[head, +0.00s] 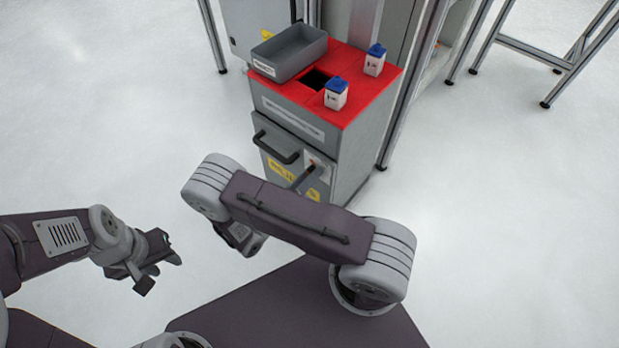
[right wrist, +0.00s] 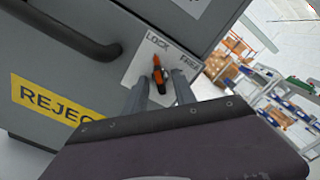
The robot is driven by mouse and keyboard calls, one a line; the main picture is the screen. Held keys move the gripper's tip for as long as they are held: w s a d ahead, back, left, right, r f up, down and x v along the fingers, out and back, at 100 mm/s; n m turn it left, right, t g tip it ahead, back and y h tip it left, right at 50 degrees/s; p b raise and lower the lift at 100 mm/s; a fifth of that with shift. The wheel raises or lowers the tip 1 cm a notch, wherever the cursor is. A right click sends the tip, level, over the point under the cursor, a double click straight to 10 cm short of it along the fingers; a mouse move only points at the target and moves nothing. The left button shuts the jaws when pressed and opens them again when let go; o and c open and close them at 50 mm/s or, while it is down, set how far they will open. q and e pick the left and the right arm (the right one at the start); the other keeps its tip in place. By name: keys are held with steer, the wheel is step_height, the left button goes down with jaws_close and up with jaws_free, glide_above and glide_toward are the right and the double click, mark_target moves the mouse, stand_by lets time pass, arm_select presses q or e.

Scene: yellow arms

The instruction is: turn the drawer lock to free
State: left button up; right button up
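The drawer lock is a small orange and black knob (right wrist: 158,72) on a pale plate (right wrist: 138,72) marked LOCK and FREE. Its orange tip points up, towards the word LOCK. In the right wrist view my right gripper (right wrist: 160,92) is open, with one finger on each side of the knob. I cannot tell whether either finger touches it. In the head view the lock plate (head: 319,165) is on the grey cabinet (head: 350,160), and my right arm hides most of that gripper. My left gripper (head: 160,273) is open and empty, far from the cabinet.
A dark drawer handle (head: 277,148) juts out left of the lock, above a yellow REJECT label (right wrist: 58,100). On the red cabinet top (head: 375,97) are a grey bin (head: 290,55) and two blue-capped white containers (head: 336,95) (head: 375,62).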

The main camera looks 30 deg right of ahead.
steer(key=shift+c, duration=0.3)
jaws_close()
steer(key=shift+r, duration=0.1)
steer(key=m+p, duration=0.8)
steer(key=m, duration=1)
steer(key=shift+w+p, duration=0.1)
steer(key=shift+p, duration=0.3)
